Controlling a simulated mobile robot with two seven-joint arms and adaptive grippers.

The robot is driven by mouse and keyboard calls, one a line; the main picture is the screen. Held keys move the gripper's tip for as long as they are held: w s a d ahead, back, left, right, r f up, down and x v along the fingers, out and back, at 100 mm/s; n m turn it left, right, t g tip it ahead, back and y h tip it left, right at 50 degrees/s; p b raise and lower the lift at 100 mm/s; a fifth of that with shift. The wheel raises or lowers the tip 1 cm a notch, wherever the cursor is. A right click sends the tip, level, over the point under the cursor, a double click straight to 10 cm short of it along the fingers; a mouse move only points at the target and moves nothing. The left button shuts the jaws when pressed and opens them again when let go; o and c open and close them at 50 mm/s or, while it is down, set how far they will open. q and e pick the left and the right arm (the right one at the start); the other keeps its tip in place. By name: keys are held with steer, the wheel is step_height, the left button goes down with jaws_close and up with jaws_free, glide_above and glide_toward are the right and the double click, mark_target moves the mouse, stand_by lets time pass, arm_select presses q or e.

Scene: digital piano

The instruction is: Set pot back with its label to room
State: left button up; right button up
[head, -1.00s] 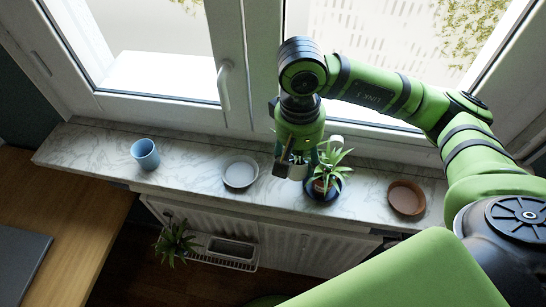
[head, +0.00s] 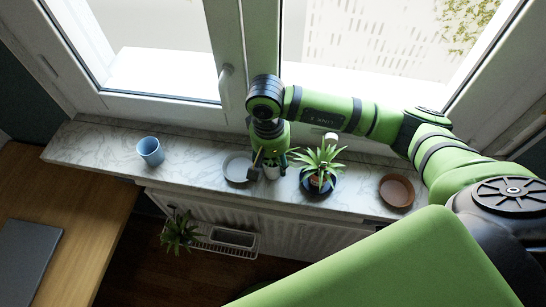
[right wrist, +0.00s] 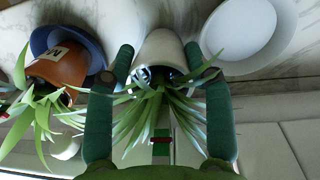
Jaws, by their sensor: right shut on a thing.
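My right gripper (head: 271,163) is shut on a small white pot (head: 272,172), between the pale saucer and the potted plant on the sill. In the right wrist view, the fingers (right wrist: 158,60) lie on either side of the white pot (right wrist: 160,48), and narrow striped leaves (right wrist: 150,115) spread from it. No label shows on this pot; the fingers and leaves hide part of it. The empty pale saucer (head: 237,167) is just left of the pot, and also shows in the wrist view (right wrist: 250,32). I cannot tell whether the pot touches the sill. My left gripper is not in view.
A terracotta pot with a white label (right wrist: 60,58) stands in a dark blue dish (right wrist: 45,38); its plant (head: 318,160) is right of my gripper. A brown saucer (head: 397,191) and a blue cup (head: 151,151) stand on the marble sill (head: 200,160). Another plant (head: 179,232) is below, by the radiator.

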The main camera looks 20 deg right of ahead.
steer(key=shift+f, duration=0.15)
steer(key=o, duration=1.5)
